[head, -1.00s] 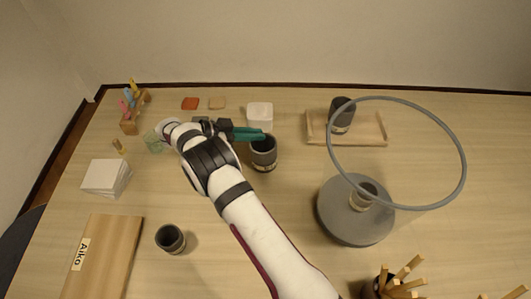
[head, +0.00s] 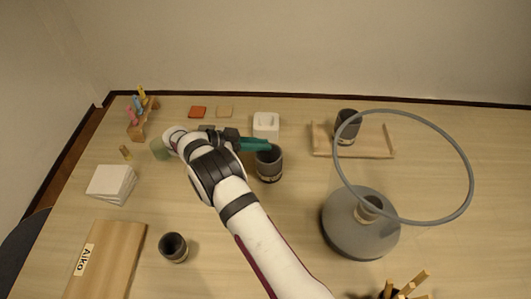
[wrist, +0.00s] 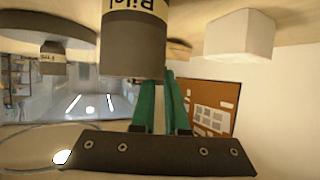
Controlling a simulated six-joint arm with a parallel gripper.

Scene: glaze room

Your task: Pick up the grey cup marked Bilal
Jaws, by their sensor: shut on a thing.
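The grey cup marked Bilal (head: 269,168) stands near the middle of the table in the head view. In the wrist view this cup (wrist: 135,52) fills the upper middle, with its pale label upside down and partly cut off. My gripper (head: 264,146) reaches in from the left at the cup's rim. Its green fingers (wrist: 160,82) are close together and shut on the cup's wall. The wall between them is mostly hidden. I cannot tell whether the cup's base touches the table.
Other grey cups stand at front left (head: 173,248), on a round grey stand (head: 350,235) under a large hoop (head: 465,160), and on a wooden tray (head: 375,154). A white block (head: 266,122) is just behind the held cup. Brushes or sticks (head: 405,288) rise at front right.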

